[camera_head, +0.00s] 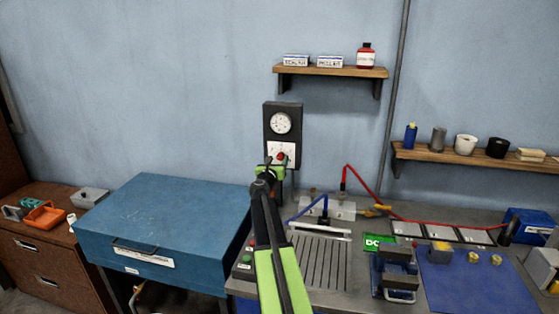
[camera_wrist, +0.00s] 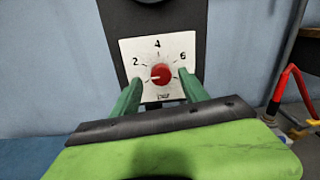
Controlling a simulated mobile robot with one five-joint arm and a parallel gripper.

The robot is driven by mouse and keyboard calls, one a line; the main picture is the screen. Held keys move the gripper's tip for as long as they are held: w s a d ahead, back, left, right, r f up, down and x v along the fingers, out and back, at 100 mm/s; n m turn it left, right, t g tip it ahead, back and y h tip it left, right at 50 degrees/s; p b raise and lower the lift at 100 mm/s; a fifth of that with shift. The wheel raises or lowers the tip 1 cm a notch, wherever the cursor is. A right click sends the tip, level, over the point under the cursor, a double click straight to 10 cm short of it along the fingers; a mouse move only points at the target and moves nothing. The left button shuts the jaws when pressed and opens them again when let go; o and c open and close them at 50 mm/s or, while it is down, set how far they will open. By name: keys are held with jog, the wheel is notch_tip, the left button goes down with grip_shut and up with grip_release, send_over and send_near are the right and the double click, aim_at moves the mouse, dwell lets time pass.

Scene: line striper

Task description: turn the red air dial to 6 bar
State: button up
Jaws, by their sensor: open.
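The red air dial (camera_wrist: 161,74) sits on a white scale plate (camera_wrist: 178,48) marked 2, 4 and 6 in the wrist view. A pale mark on the knob points left, a little below the 2. In the head view the red dial (camera_head: 281,156) shows just above my gripper (camera_head: 273,164). In the wrist view my gripper (camera_wrist: 160,79) is open, its two green fingers on either side of the dial's lower half. I see a gap between each finger and the knob. A round white gauge (camera_head: 281,123) is above the dial; its needle is too small to read.
The dial's black panel (camera_head: 270,108) is on the blue wall. A blue chest (camera_head: 165,220) stands to the left. The grey bench (camera_head: 330,283) holds a slotted plate, a blue mat (camera_head: 470,290) and a red hose (camera_head: 365,186) to the right. Two shelves are on the wall.

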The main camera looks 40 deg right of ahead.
jog(key=shift+x, duration=0.95)
grip_shut()
